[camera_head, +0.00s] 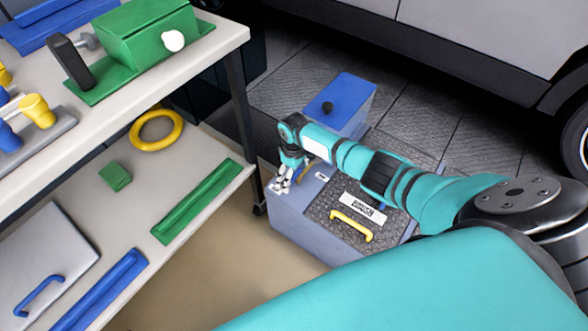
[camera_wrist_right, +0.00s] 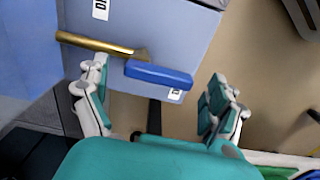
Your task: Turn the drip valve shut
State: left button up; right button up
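The drip valve shows in the right wrist view as a brass pipe (camera_wrist_right: 100,45) with a blue lever (camera_wrist_right: 158,74) at its end. It sits on the side of a grey-blue unit (camera_wrist_right: 190,35). My right gripper (camera_wrist_right: 158,85) is open, with one finger on each side of the lever. The left finger is close to the brass pipe; I cannot tell if it touches. The right finger is apart from the lever. In the head view my right gripper (camera_head: 282,184) is at the left end of the unit (camera_head: 300,235), and the lever is hidden. My left gripper is not in view.
A blue tank (camera_head: 350,98) with a black cap (camera_head: 327,107) stands behind the unit. A yellow handle (camera_head: 352,226) is on the unit's top. At left is a two-level shelf (camera_head: 195,62) with several parts; bare floor (camera_head: 225,255) lies between.

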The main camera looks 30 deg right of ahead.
aim_at(294, 175)
notch_tip(294, 175, up, 12)
dwell(0.7)
dwell(0.4)
